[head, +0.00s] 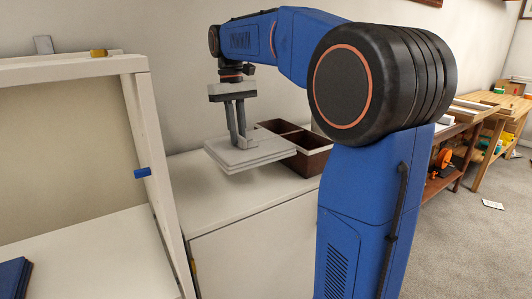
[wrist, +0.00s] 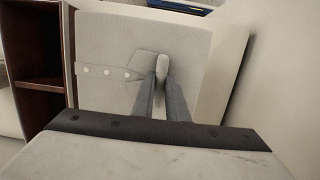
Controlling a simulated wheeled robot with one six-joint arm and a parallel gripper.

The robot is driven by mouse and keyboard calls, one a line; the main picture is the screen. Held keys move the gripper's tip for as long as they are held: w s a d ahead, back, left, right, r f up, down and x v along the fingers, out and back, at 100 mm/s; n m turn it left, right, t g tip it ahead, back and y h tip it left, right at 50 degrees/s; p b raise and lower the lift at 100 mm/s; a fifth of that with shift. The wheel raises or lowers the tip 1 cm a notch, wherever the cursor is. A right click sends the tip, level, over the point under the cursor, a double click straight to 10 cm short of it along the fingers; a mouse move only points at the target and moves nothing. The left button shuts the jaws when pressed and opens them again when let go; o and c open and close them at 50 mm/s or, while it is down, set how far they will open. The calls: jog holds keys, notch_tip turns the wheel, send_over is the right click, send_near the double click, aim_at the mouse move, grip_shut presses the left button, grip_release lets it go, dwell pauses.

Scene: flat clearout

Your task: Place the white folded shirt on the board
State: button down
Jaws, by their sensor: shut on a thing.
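The white folded shirt (head: 270,153) is a flat, pale, layered slab, in the middle of the head view. In the wrist view its collar and a row of buttons show on the shirt (wrist: 105,40). My gripper (head: 241,143) points down and is shut on the shirt near its collar; the fingers also show in the wrist view (wrist: 161,85). The shirt appears held level just over the white cabinet top (head: 198,200); I cannot tell how large the gap is. I cannot make out a separate board with certainty.
A brown divided box (head: 312,160) stands on the cabinet close behind the shirt, to its right. A white open-fronted frame (head: 155,150) with a blue clip (head: 142,173) rises at left. A dark blue folded item (head: 14,277) lies inside it. A wall is behind.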

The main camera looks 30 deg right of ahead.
notch_tip(320, 180, down, 9)
jog(key=shift+r, duration=0.1)
dwell(0.4)
jog(key=c, duration=1.7)
grip_release()
jog(key=shift+f, duration=0.2)
jog(key=shift+c, duration=0.2)
jog(key=shift+r, duration=0.15)
